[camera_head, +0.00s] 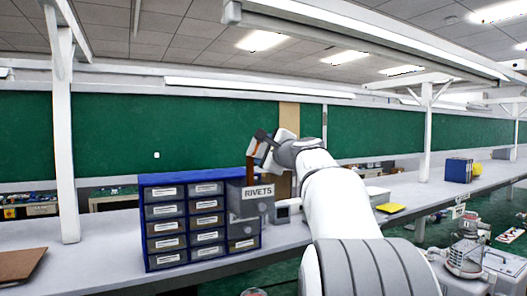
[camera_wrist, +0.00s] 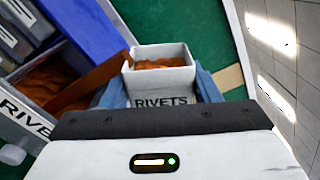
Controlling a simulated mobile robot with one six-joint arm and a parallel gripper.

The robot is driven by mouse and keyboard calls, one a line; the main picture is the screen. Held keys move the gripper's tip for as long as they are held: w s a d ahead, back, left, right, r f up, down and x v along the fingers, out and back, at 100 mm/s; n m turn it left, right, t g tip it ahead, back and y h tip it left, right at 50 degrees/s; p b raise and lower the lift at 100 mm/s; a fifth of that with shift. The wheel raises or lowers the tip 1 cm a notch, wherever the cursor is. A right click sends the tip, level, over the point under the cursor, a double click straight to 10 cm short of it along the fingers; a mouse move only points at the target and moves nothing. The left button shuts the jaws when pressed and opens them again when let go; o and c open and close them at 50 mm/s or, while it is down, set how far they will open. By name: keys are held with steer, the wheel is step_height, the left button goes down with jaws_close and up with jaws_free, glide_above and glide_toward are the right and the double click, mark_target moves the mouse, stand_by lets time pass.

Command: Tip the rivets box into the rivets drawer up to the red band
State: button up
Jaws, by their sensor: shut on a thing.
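My gripper (camera_wrist: 160,88) is shut on the rivets box, with a blue-grey finger on each side of it. The rivets box (camera_wrist: 163,101) is a small pale open-topped box labelled RIVETS, with orange-brown contents inside. A brown stream (camera_wrist: 92,80) runs from its left edge down to the rivets drawer (camera_wrist: 22,116). Orange-brown contents lie in the drawer. In the head view the drawer (camera_head: 258,207) is pulled out, and my gripper (camera_head: 265,146) is above it, with the brown stream below. I cannot make out the red band.
The drawer belongs to a blue cabinet (camera_head: 160,179) with several grey labelled drawers, standing on a long grey bench (camera_head: 110,278). A white box (camera_head: 377,195) and a yellow item (camera_head: 390,208) lie to the right. A white post (camera_head: 65,140) stands at the left.

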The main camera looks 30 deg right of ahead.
steer(key=shift+a+r+n+b, duration=0.25)
steer(key=shift+n+b, duration=0.5)
steer(key=shift+n, duration=0.3)
steer(key=shift+a+r+n+b, duration=0.25)
steer(key=shift+n+b, duration=0.45)
steer(key=shift+n, duration=0.35)
stand_by(3.6)
steer(key=shift+d+m+p, duration=0.2)
steer(key=shift+m+p, duration=0.15)
steer(key=shift+m, duration=0.65)
steer(key=m, duration=0.4)
steer(key=shift+d+f+m+p, duration=0.3)
steer(key=shift+d+m+p, duration=0.1)
step_height(320, 180, up, 3)
steer(key=m+p, duration=0.5)
steer(key=p, duration=0.2)
steer(key=m+p, duration=0.3)
steer(key=m, duration=0.1)
steer(key=shift+a+r, duration=0.25)
steer(key=shift+r, duration=0.15)
steer(key=shift+m, duration=0.7)
steer(key=shift+f, duration=0.1)
